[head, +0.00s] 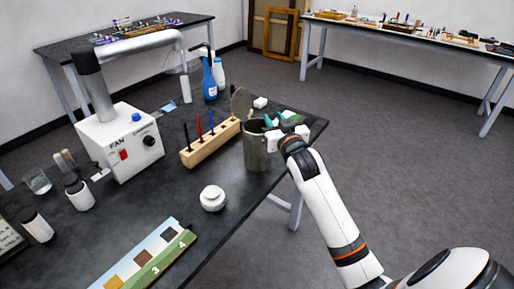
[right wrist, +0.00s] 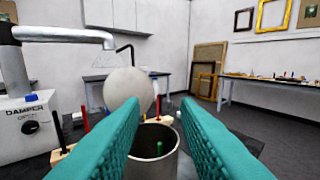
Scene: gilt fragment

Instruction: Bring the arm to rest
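My right arm reaches in from the lower right of the head view, and its right gripper (head: 273,121) is at the rim of a grey metal cup (head: 256,150). In the right wrist view the teal fingers of this gripper (right wrist: 160,108) stand wide apart with nothing held between them. Whether the fingers touch the cup cannot be told. My left gripper is in neither view.
Left of the cup is a wooden rack (head: 208,144) with coloured sticks. A round disc (head: 241,103) stands behind the cup. Floor to the right is clear.

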